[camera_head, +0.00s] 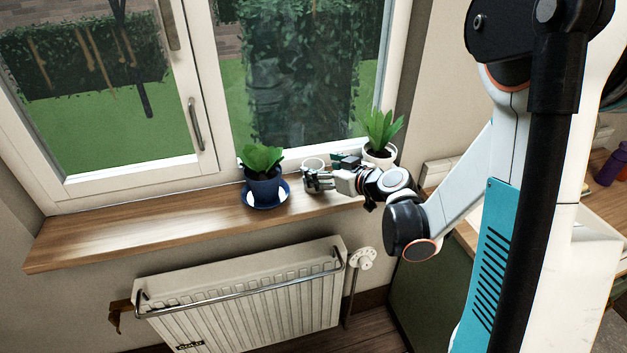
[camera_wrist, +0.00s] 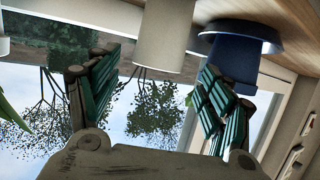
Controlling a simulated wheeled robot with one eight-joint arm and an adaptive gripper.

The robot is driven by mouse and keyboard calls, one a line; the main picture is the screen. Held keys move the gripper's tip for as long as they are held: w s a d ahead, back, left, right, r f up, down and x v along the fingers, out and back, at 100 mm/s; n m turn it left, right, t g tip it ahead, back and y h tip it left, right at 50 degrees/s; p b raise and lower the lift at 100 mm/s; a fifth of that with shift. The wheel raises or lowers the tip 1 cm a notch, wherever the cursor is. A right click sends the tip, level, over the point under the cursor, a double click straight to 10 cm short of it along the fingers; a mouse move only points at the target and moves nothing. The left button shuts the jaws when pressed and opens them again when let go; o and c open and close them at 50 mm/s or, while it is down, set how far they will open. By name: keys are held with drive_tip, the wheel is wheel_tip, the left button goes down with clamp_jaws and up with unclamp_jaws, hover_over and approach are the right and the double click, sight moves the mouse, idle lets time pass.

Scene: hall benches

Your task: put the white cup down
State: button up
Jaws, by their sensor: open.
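The white cup (camera_head: 313,162) stands upright on the wooden windowsill (camera_head: 140,232), behind my gripper (camera_head: 316,181) in the head view. In the upside-down wrist view, the cup (camera_wrist: 164,36) hangs from the sill at the top centre. My gripper's green-padded fingers (camera_wrist: 160,66) are spread wide, one on each side of the cup's line. There is a visible gap on both sides, and nothing is gripped. How deep the cup sits between the fingers is hard to tell.
A plant in a blue pot (camera_head: 264,186) stands on a blue saucer (camera_head: 257,206) left of the gripper. A plant in a white pot (camera_head: 380,158) stands close to the right. The window is behind, a radiator (camera_head: 240,300) below. The sill's left part is clear.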

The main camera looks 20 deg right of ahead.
sight(306, 163)
drive_tip(key=b+x, duration=0.1)
drive_tip(key=x, duration=0.4)
drive_tip(key=shift+d+b, duration=0.1)
drive_tip(key=shift+b, duration=0.25)
drive_tip(key=c, duration=1.3)
drive_tip(key=shift+o, duration=0.2)
